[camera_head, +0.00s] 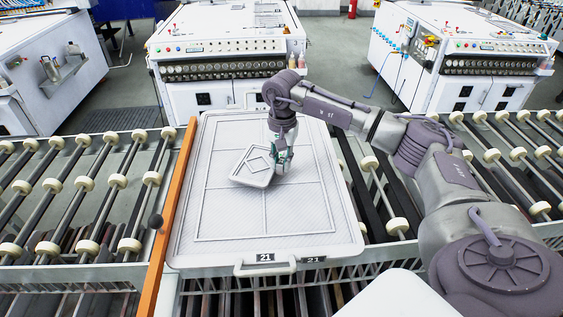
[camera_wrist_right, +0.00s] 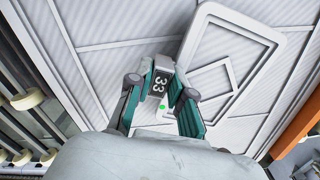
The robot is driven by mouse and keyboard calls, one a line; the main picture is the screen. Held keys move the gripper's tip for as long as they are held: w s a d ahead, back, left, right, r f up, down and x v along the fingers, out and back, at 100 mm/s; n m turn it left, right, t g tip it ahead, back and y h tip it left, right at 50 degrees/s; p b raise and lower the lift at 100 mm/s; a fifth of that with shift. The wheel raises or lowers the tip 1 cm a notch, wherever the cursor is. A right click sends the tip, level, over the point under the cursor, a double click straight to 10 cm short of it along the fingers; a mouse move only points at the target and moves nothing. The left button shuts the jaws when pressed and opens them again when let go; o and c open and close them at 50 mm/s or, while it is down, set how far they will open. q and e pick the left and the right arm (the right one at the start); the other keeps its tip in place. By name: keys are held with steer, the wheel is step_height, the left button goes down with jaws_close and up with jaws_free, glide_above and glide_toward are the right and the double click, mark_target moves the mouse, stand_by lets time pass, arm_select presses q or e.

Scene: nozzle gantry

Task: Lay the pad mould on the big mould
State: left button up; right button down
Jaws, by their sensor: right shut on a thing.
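The big mould (camera_head: 225,222) is a large light-grey tray lying flat on the roller conveyor, with a front handle and labels reading 21. The pad mould (camera_head: 249,174) is a small light-grey rounded plate with a raised diamond outline, over the middle of the big mould and turned relative to its edges. My right gripper (camera_head: 281,163) is shut on the pad mould's right side. In the right wrist view the fingers (camera_wrist_right: 160,98) hold it at a tab labelled 33, with the pad mould (camera_wrist_right: 215,48) beyond. I cannot tell whether it touches the big mould (camera_wrist_right: 95,62). My left gripper is out of view.
An orange rail (camera_head: 170,220) runs along the big mould's left edge. Roller conveyors with cream wheels (camera_head: 84,184) lie on both sides. White machine cabinets (camera_head: 225,60) stand behind the big mould. The big mould's surface around the pad mould is clear.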

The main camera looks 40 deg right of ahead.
steer(key=shift+d+f, duration=0.1)
steer(key=shift+f, duration=0.7)
steer(key=c, duration=1.1)
jaws_free()
steer(key=shift+o, duration=0.2)
step_height(320, 180, up, 11)
steer(key=b, duration=0.2)
steer(key=shift+f+b, duration=0.15)
steer(key=shift+b, duration=0.15)
steer(key=shift+s+r, duration=0.1)
steer(key=shift+r, duration=0.55)
steer(key=shift+r, duration=0.1)
